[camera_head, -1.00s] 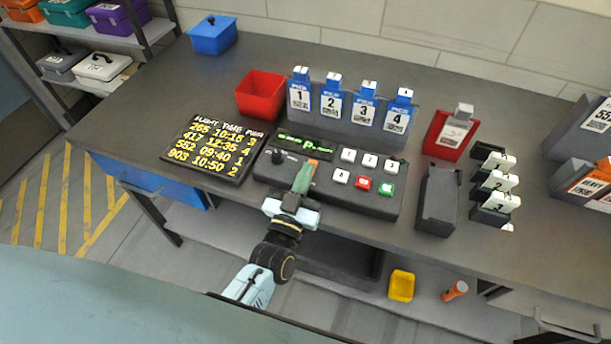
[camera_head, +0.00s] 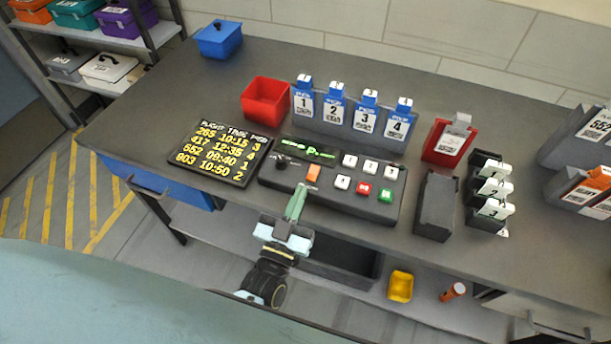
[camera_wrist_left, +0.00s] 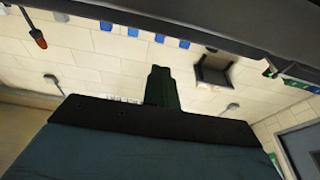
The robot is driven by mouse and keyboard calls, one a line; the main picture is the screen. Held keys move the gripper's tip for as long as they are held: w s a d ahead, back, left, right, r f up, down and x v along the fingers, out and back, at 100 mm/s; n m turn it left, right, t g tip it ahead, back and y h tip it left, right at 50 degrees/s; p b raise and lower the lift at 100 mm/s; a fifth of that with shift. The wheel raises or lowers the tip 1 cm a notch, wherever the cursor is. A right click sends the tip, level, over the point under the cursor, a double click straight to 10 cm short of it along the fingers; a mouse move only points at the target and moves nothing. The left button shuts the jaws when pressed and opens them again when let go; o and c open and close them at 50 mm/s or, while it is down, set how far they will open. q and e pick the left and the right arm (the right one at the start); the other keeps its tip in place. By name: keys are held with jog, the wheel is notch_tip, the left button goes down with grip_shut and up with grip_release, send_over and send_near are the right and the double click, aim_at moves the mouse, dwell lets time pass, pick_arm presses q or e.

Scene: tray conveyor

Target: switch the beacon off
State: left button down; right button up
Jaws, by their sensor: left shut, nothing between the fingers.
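The dark control console (camera_head: 335,207) lies near the front edge of the bench. It carries an orange switch (camera_head: 313,172), a black knob (camera_head: 281,161), and white, red and green keys. My left gripper (camera_head: 301,189) is shut and empty. Its greenish fingertips are over the console's front part, just in front of the orange switch, seemingly apart from it. In the left wrist view the shut fingers (camera_wrist_left: 162,88) point at the wall. An orange-red lamp-like piece on a dark stem (camera_wrist_left: 40,42) shows at upper left there; I cannot tell whether it is lit. My right gripper is out of view.
A red bin (camera_head: 266,103), blue numbered tags and a red holder (camera_head: 449,142) stand further back. A dark box (camera_head: 436,208) is to the right.

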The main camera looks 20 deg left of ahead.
pick_arm(q)
jog(key=v, duration=0.2)
jog(key=f+v, duration=0.1)
jog(key=v, duration=0.1)
jog(key=shift+w, duration=0.1)
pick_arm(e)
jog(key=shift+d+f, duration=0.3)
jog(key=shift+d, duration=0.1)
